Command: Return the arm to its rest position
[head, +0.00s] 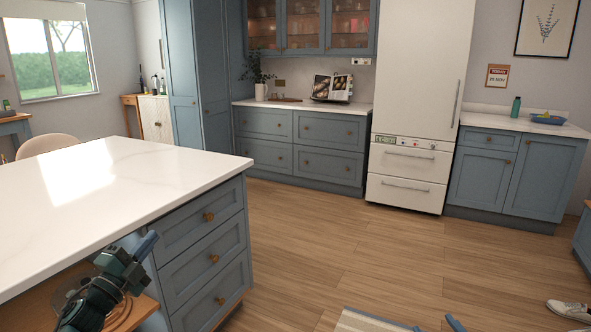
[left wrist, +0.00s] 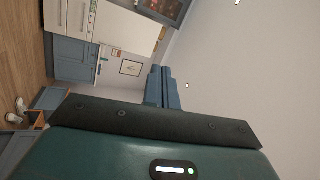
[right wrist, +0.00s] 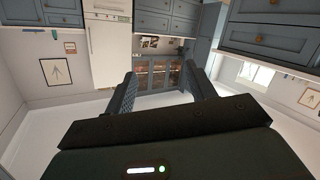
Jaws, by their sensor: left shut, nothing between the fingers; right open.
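My left gripper (head: 150,242) is in the lower left of the head view, by the near side of the kitchen island, below its white top. Its blue fingers are closed together with nothing between them. In the left wrist view the closed fingers (left wrist: 163,88) point toward a plain wall. Only the fingertips of my right gripper (head: 437,325) show at the bottom edge of the head view, over the floor. In the right wrist view its two fingers (right wrist: 166,88) stand wide apart with nothing between them. The rest of my right arm is out of the head view.
The island (head: 130,182) has a white top and blue drawers (head: 213,258) close to my left arm. A striped rug (head: 365,321) and a shoe (head: 570,311) lie at the front. The wood floor (head: 335,240) between island and fridge (head: 413,100) is clear.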

